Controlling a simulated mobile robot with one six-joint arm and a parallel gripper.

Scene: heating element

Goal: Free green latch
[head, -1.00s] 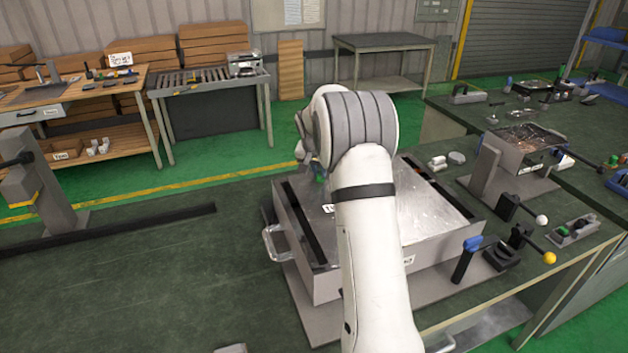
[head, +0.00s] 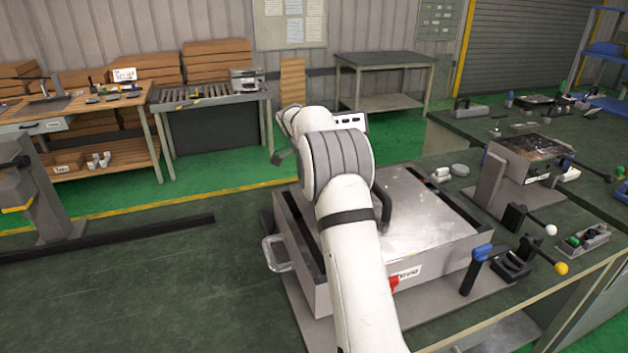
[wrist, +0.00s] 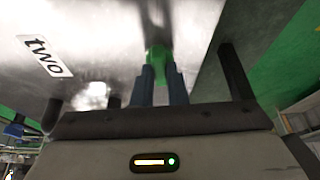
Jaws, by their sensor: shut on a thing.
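In the wrist view, a small green latch (wrist: 157,53) stands at a bright metal surface beside a label reading "two" (wrist: 44,56). My gripper (wrist: 161,72) is shut on the green latch, with a dark blue finger on each side of it. In the head view, a large metal box (head: 440,215) sits on the green bench, and my white arm reaches across it. My gripper and the green latch are hidden there behind my arm. A red part (head: 393,284) shows on the box's front, beside a white label (head: 406,273).
The box has a metal side handle (head: 275,252) and a black handle (head: 383,205) near my arm. Blue (head: 474,262), white (head: 550,230) and yellow (head: 560,268) ended levers stand to its right. The bench (head: 150,285) left of the box is mostly clear.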

